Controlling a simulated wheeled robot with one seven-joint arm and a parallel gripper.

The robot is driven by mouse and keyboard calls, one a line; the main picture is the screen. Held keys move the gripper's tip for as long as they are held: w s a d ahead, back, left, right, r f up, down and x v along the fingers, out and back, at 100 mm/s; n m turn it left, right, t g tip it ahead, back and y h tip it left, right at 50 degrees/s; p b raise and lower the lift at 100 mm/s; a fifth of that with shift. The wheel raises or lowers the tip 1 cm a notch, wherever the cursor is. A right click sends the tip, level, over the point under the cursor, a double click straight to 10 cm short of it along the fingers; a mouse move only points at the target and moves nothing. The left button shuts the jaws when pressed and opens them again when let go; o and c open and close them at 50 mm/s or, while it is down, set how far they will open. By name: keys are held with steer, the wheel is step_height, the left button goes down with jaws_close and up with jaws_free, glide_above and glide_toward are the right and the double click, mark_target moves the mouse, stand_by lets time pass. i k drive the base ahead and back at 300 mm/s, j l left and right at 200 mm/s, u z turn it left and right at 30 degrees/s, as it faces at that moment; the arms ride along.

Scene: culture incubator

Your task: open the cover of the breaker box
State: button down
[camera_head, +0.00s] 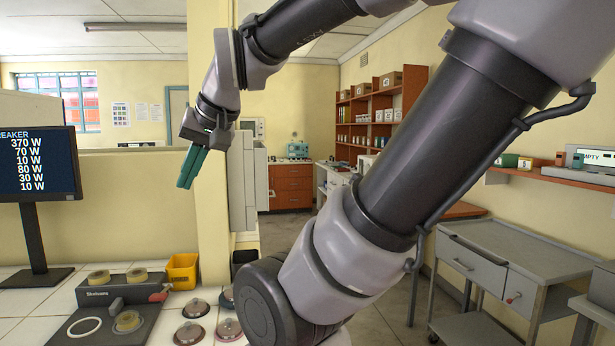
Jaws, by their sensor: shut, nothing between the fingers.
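A light grey box (240,185), which looks like the breaker box, is on the right side of the cream pillar. I see it nearly edge-on, so I cannot tell whether its cover is open or shut. My gripper (184,184) has teal fingers pointing down, pressed together with nothing between them. In the picture it is in front of the pillar, left of the box and apart from it. My arm crosses the view to the right of the box.
A monitor (38,165) headed "BREAKER" lists watt values at left. The tiled counter (30,318) holds a tape station (105,312), a yellow bin (182,270) and several round lidded items (190,333). A grey cart (510,255) stands at right, below a shelf (560,178).

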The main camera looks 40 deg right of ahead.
mark_target(261, 188)
steer(key=l, duration=2.55)
steer(key=i+l+u, duration=0.2)
steer(key=l, duration=0.35)
steer(key=i+l+u, duration=0.45)
steer(key=l, duration=0.15)
